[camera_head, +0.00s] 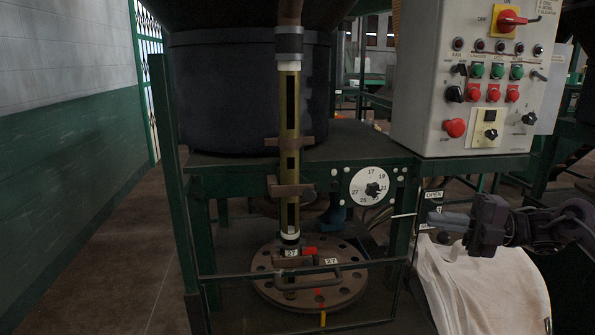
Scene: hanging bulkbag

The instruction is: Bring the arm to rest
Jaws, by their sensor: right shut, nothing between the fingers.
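My right gripper (440,221) comes in from the right edge on its dark arm. Its fingers point left and are shut with nothing between them. It is in front of the green frame, below the control panel (475,85) and just under a small "OPEN" label (433,195). A thin pale rod (404,215) shows just left of the fingertips; I cannot tell whether they touch. A white bulk bag (485,290) hangs below the gripper. My left gripper is not in view.
A vertical sight tube (289,110) runs down to a round drilled flange (345,288) with a handle. A numbered dial (371,187) sits on the green frame (180,200). A dark drum (220,95) stands behind. Open floor (120,260) lies at the left.

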